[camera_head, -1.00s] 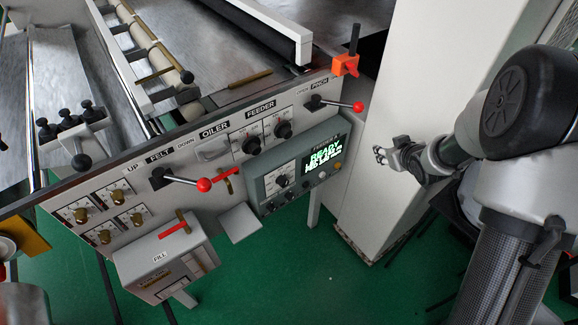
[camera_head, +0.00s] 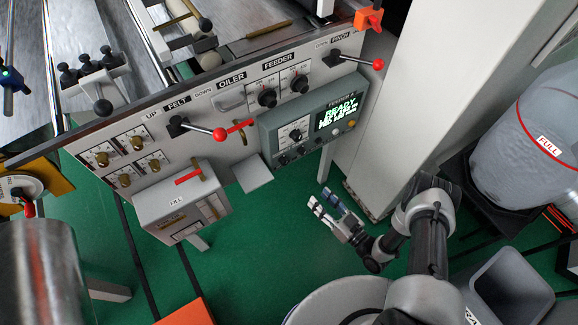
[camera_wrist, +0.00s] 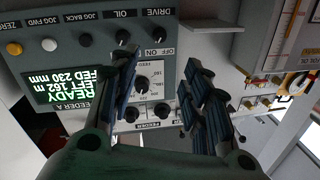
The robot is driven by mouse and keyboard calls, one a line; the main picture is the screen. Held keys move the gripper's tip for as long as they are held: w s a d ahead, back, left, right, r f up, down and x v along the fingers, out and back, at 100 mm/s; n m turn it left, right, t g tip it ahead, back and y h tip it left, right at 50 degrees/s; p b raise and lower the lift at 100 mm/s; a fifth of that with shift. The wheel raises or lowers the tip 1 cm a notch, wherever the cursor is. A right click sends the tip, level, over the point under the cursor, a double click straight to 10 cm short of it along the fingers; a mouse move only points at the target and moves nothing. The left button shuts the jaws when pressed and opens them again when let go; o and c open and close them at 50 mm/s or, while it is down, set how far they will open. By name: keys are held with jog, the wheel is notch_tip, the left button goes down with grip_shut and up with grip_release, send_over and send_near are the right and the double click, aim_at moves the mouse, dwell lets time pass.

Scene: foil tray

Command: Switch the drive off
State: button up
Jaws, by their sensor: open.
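The grey feeder control box (camera_head: 265,128) is mounted on the machine's front panel, its screen (camera_head: 338,113) lit green with READY. In the wrist view the box appears upside down. The drive knob (camera_wrist: 158,34) is small and black, between the DRIVE label and the OFF/ON marks; its pointer direction is too dark to tell. In the head view it is at the box's lower left (camera_head: 283,159). My gripper (camera_head: 322,200) is below and in front of the box, apart from it. In the wrist view its fingers (camera_wrist: 160,60) are open and empty, partly covering the box face.
The oil knob (camera_wrist: 122,36) sits beside the drive knob; a feed dial (camera_wrist: 142,84) is close by. A red-knobbed lever (camera_head: 220,134) sticks out left of the box. A white column (camera_head: 395,110) stands right.

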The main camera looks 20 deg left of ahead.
aim_at(284, 161)
jog(key=b+x, duration=0.4)
jog(key=x, duration=1.3)
jog(key=shift+a, duration=0.15)
jog(key=shift+c, duration=0.4)
grip_shut()
